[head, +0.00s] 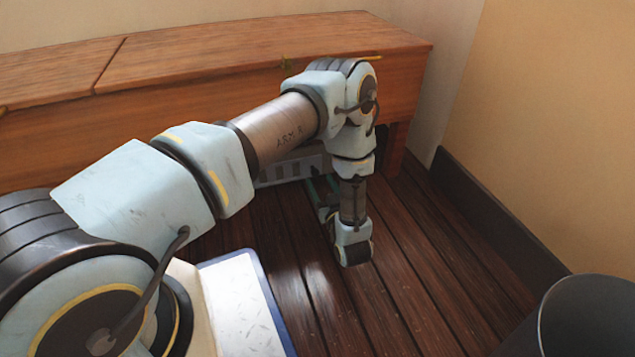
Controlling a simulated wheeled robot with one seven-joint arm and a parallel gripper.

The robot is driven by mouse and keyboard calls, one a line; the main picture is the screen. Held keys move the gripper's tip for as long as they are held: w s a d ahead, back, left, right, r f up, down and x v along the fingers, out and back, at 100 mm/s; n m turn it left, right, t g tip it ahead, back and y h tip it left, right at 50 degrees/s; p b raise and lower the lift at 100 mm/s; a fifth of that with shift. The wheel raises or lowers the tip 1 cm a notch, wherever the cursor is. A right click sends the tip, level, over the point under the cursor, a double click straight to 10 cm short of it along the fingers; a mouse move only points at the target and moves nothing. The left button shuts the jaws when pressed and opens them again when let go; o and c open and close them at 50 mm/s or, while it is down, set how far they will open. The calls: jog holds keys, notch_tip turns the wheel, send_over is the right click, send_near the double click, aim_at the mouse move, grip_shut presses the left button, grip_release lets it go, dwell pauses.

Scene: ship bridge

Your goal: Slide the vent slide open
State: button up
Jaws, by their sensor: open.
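A pale grey vent with a row of dark slots (288,170) sits low under the wooden bench, near the floor. My arm crosses in front of it and hides part of it, so I cannot tell how far its slide stands open. My gripper (321,184) is low, close to the floor, with its fingers towards the right part of the vent. The fingers are apart and I see nothing between them. I cannot tell whether they touch the vent.
The long wooden bench (210,45) stands above and behind the vent, with a bench leg (396,148) at its right. A dark cylindrical bin (590,318) is at the lower right. A dark skirting board (495,220) lines the right wall. The plank floor between is clear.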

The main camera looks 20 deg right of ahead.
aim_at(316, 174)
jog(key=shift+w+d+b, duration=0.2)
jog(key=shift+w+b, duration=0.25)
jog(key=shift+w, duration=1.2)
grip_shut()
jog(key=shift+s, duration=0.1)
